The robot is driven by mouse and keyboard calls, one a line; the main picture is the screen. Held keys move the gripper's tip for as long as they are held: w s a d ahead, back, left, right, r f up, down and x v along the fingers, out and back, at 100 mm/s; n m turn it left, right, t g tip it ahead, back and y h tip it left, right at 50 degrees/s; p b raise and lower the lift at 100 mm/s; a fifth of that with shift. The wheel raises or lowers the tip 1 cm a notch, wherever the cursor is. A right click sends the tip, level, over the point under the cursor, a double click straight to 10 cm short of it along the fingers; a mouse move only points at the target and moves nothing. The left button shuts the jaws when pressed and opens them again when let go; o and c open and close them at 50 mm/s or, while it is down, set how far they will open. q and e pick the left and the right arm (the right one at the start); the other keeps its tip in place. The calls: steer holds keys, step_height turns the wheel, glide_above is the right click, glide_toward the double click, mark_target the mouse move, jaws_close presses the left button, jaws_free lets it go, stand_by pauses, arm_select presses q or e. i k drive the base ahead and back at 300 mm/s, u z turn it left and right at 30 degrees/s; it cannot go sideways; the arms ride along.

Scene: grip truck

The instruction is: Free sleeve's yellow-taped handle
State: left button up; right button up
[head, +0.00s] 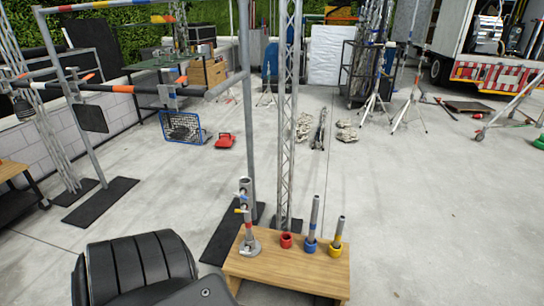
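A small grey metal stand (250,246) is upright on the left end of a low wooden bench. A sleeve (246,213) with red and white parts is around its upright post. A short handle with yellow tape (240,211) sticks out to the left of the sleeve. Another short handle, apparently with blue tape (239,195), sticks out higher up. The parts are too small to tell how the handles are fastened. I see neither of my grippers in the head view.
The wooden bench (285,275) also holds a red ring (286,241), a blue-based post (312,228) and a yellow-based post (337,236). A lattice truss (288,130) and a grey pole (248,120) rise just behind.

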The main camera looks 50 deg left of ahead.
mark_target(243, 210)
steer(key=i, duration=0.6)
steer(key=u, duration=0.85)
steer(key=i, duration=0.35)
steer(key=u, duration=0.45)
